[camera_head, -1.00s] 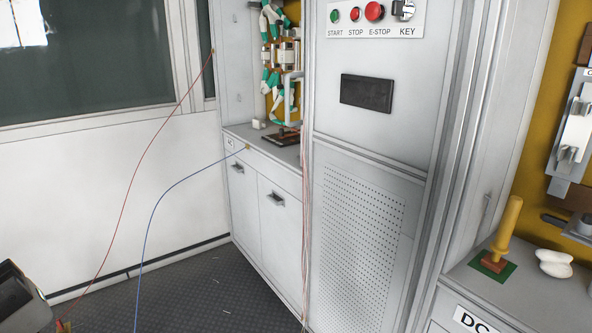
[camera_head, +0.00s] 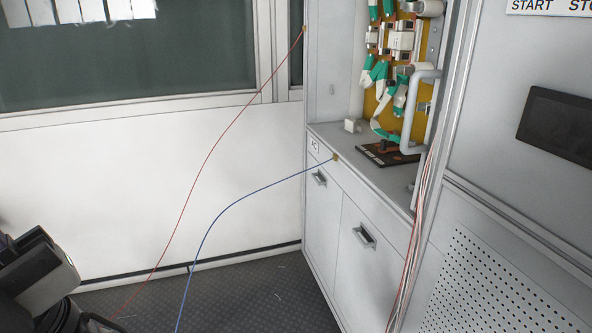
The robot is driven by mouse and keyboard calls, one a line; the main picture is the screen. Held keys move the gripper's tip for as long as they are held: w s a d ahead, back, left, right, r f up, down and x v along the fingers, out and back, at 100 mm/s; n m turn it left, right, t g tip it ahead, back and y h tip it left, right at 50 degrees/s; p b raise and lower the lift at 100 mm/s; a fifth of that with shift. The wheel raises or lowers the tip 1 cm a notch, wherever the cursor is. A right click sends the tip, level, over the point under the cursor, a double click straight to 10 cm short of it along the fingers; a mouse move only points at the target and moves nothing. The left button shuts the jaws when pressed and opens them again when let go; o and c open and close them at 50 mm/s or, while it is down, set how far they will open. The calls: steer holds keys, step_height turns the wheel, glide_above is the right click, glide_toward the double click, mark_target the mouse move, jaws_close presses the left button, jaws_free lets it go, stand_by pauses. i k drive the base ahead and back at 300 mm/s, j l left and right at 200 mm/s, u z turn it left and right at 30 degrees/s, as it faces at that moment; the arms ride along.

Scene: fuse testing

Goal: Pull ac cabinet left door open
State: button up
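The AC cabinet (camera_head: 352,173) is a white unit with a small AC label at its left front corner. Its left door (camera_head: 323,222) looks flush with the front and has a dark-and-grey handle (camera_head: 319,178) near its top. The right door (camera_head: 372,262) also looks shut, with a similar handle (camera_head: 364,237). A black and grey end part of my arm, apparently my gripper (camera_head: 45,275), shows at the lower left, well apart from the cabinet. Its fingertips cannot be made out, and nothing is seen held.
A blue wire (camera_head: 222,213) and a red wire (camera_head: 213,150) hang across the space before the cabinet. Pale wires (camera_head: 414,248) run down its right side, beside a perforated panel (camera_head: 490,280). Dark floor (camera_head: 250,295) lies open in front.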

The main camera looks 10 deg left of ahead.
mark_target(324, 196)
steer(key=i+u, duration=0.2)
steer(key=i, duration=1)
steer(key=i+j+z, duration=0.1)
steer(key=i+z, duration=0.35)
